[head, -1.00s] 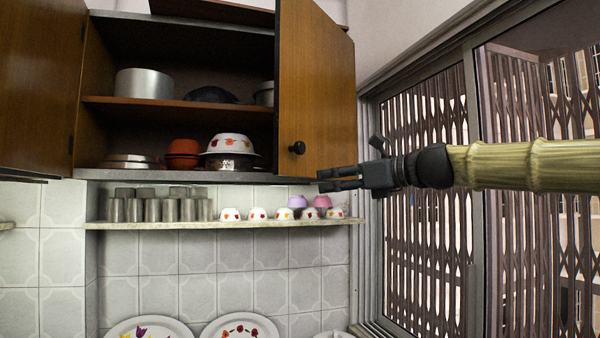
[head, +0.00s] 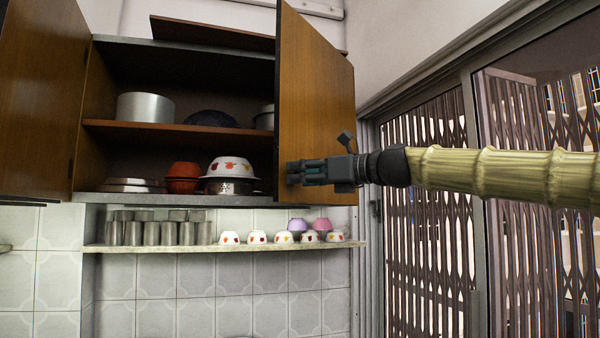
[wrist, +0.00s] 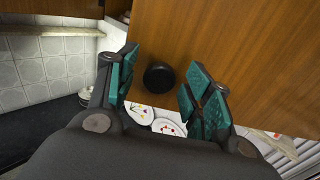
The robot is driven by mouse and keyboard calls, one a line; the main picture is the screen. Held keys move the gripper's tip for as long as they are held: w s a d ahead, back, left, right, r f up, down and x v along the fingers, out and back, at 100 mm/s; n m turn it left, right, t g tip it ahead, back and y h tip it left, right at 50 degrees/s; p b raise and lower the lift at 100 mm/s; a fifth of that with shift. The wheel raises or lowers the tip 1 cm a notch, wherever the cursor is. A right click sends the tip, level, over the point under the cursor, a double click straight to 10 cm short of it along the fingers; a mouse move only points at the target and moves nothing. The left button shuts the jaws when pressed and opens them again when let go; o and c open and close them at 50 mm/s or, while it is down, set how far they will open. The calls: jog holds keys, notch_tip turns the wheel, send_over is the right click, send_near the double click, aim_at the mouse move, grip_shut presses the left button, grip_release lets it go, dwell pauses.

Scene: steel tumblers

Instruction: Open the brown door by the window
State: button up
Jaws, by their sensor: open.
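The brown door (head: 316,100) by the window stands partly open on the right side of the wall cabinet. In the wrist view the door (wrist: 240,50) fills the upper right, with its round black knob (wrist: 159,78) near its lower edge. My gripper (head: 290,173) is in front of the lower part of the door in the head view and hides the knob there. In the wrist view my gripper (wrist: 160,88) is open, with one green-padded finger on each side of the knob. I cannot tell whether either finger touches it.
The open cabinet (head: 190,126) holds pots and bowls. Below it, a shelf (head: 200,247) carries steel tumblers (head: 160,232) and small bowls (head: 283,237). The barred window (head: 430,200) is at the right. Another brown door (head: 38,100) stands open at the left.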

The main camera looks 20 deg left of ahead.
jog(key=shift+w+a, duration=0.15)
jog(key=shift+a, duration=0.45)
grip_shut()
jog(key=shift+d, duration=0.1)
